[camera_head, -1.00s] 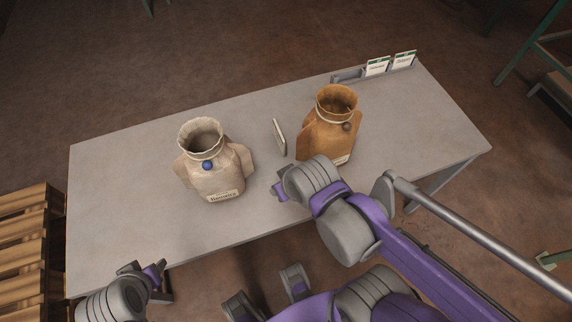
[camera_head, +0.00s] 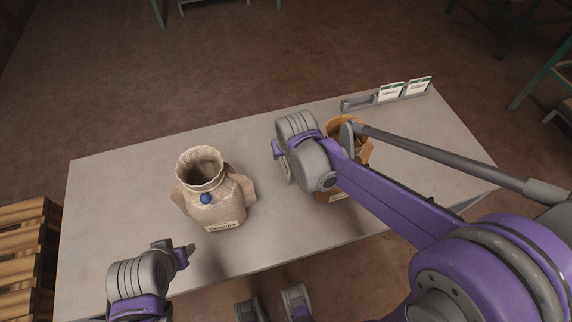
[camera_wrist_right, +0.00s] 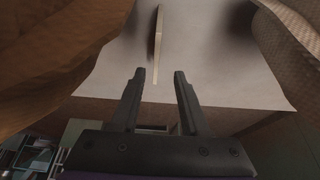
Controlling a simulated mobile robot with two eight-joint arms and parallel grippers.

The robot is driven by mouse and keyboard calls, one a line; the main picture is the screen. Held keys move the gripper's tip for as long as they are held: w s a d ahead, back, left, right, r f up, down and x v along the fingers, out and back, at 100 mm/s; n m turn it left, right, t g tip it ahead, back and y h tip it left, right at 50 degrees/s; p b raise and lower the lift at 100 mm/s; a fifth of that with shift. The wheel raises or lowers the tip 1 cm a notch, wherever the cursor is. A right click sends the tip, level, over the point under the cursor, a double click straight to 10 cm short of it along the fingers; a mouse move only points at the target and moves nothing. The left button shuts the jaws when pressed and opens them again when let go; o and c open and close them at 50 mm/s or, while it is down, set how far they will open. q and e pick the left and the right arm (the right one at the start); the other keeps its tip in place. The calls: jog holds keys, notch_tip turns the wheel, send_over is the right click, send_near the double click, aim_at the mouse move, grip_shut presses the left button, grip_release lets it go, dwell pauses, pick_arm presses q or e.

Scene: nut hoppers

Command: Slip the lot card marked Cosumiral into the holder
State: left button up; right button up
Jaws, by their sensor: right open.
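A thin pale card (camera_wrist_right: 158,45) stands edge-on on the table in the right wrist view; its print cannot be read. My right gripper (camera_wrist_right: 160,76) is open, its two fingers pointing at the card with a gap to its near end. In the head view my right arm hides this card and the fingers. The grey holder rail (camera_head: 357,104) is at the table's back right; its left part is empty, and two printed cards (camera_head: 390,92) (camera_head: 418,86) stand in its right part, too small to read. My left gripper (camera_head: 177,247) is open and empty at the table's front left.
A cream sack (camera_head: 213,200) with a blue knob and a label stands left of centre. A brown sack (camera_head: 361,152) stands to the right, mostly behind my right arm. The grey table (camera_head: 110,200) is clear at the left. A wooden pallet stack (camera_head: 25,240) stands beyond its left edge.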

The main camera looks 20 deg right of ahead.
aim_at(285, 158)
jog(key=x, duration=0.5)
jog(key=shift+d+f, duration=0.3)
jog(key=shift+f, duration=0.15)
jog(key=shift+s+f+b, duration=0.1)
jog(key=shift+f+b, duration=0.1)
jog(key=shift+b, duration=0.3)
grip_shut()
